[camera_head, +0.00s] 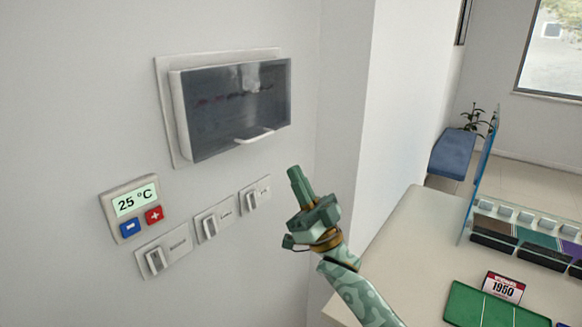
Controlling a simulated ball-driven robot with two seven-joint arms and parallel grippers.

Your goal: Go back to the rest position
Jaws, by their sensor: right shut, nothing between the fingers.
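My right gripper (298,183) is green and shut, with nothing between its fingers. It points up and to the left in front of the white wall. It appears below the dark-covered wall box (235,105) and to the right of the light switches. I cannot tell how far it is from the wall, but no contact shows. My right arm comes in from the bottom of the picture. My left gripper is not in view.
A thermostat (132,205) reading 25 °C and several switches (164,252) are on the wall. At right, the counter (408,238) holds a green mat (480,310), a 1950 sign (503,288) and a divided tray. A wall corner stands behind my arm. A blue bench (453,152) is beyond.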

